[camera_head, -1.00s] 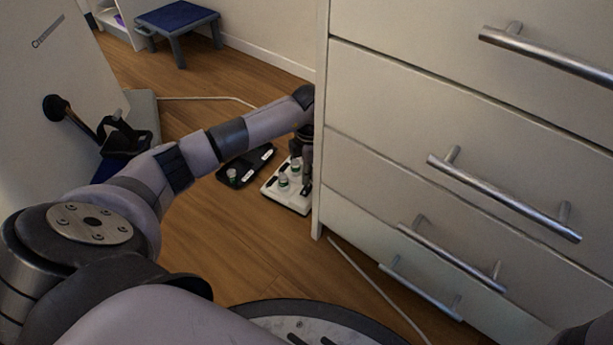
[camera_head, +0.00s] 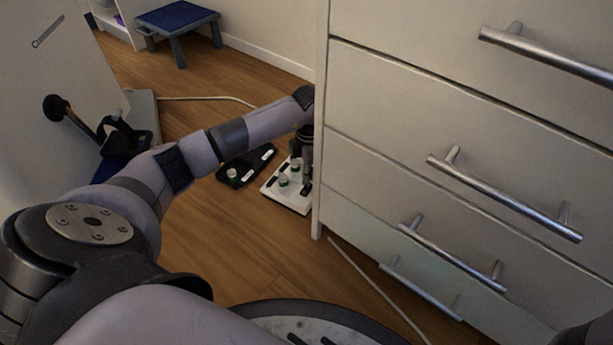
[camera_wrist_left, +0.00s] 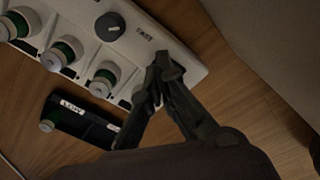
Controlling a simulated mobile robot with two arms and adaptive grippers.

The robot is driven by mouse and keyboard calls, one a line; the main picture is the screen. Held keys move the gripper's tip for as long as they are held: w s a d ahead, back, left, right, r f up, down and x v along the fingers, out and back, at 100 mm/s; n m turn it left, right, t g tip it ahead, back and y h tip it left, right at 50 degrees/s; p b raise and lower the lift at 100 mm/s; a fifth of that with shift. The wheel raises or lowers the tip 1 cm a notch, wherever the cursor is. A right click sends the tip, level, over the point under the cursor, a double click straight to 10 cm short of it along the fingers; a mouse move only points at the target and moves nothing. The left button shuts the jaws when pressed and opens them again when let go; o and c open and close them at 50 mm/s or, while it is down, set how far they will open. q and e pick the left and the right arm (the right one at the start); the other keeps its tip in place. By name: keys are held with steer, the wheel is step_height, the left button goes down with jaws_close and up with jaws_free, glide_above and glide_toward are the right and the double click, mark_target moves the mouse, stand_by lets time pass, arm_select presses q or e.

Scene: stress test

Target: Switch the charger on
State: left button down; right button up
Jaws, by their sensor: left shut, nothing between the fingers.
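The white charger (camera_head: 290,202) lies on the wooden floor beside the drawer cabinet. In the left wrist view the charger (camera_wrist_left: 190,68) fills the upper left. It holds several green-and-white cells (camera_wrist_left: 103,81) and has a round black knob (camera_wrist_left: 109,27) beside a small dark label. My left gripper (camera_head: 307,184) reaches down over the charger's right side, close to the cabinet. In the wrist view my left gripper (camera_wrist_left: 165,72) is shut and empty, its tips over the charger's edge, a little away from the knob. I cannot tell whether the tips touch the charger. My right gripper is out of view.
A black tray (camera_head: 256,158) with one green-and-white cell lies left of the charger. The drawer cabinet (camera_head: 385,140) stands close on the right. A white cable (camera_head: 375,285) runs along the floor. A blue-topped stool (camera_head: 178,17) stands at the back. Floor in front of the charger is clear.

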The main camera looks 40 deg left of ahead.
mark_target(309, 185)
arm_select(q)
steer(key=shift+f, duration=1.1)
stand_by(0.4)
steer(key=shift+r, duration=0.1)
step_height(309, 185, up, 7)
steer(key=p, duration=0.6)
steer(key=shift+p, duration=0.4)
